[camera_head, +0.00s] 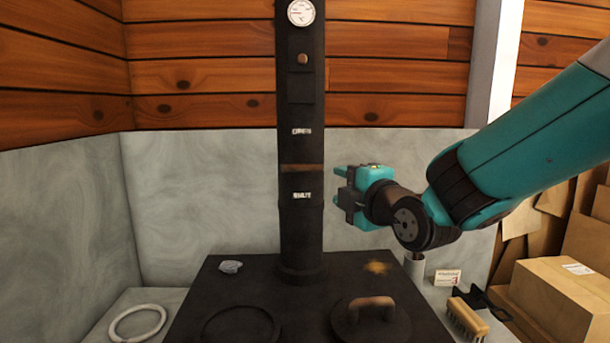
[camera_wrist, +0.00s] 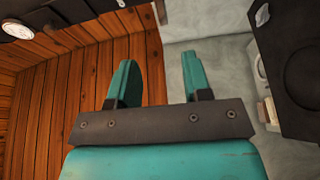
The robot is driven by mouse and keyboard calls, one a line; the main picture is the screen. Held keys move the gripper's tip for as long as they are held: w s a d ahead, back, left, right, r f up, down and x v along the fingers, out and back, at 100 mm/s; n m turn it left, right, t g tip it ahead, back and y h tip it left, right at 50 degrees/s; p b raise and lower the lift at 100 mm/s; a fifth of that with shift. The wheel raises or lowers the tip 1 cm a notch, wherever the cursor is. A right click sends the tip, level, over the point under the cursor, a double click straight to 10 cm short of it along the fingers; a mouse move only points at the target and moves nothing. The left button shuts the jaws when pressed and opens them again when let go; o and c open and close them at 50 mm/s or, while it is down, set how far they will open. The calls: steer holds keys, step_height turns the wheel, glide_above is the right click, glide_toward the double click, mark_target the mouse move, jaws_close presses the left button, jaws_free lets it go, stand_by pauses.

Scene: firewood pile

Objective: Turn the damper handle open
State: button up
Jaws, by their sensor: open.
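The damper handle (camera_head: 302,168) is a short brown bar lying horizontally across the front of the black stovepipe (camera_head: 301,230) in the head view. One small white label sits above it and another below; I cannot read them surely. My gripper (camera_head: 338,186) is to the right of the pipe, near handle height, with its teal fingers pointing left, apart from the handle. In the wrist view my gripper (camera_wrist: 157,80) is open, with nothing between the fingers. I cannot make out the handle surely there.
A round gauge (camera_head: 301,13) and a small knob (camera_head: 302,59) are higher on the pipe. The black stove top (camera_head: 250,290) below carries a lid with a brown handle (camera_head: 371,308). A brush (camera_head: 466,318) and cardboard boxes (camera_head: 560,295) are at right. A pale ring (camera_head: 137,322) lies at left.

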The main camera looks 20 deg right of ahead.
mark_target(305, 168)
steer(key=w+a+p, duration=0.1)
steer(key=w, duration=0.4)
steer(key=w+a+p, duration=0.1)
steer(key=w, duration=0.5)
steer(key=w+a+p, duration=0.1)
steer(key=w+p, duration=0.1)
steer(key=w, duration=0.4)
steer(key=shift+a, duration=0.15)
jaws_close()
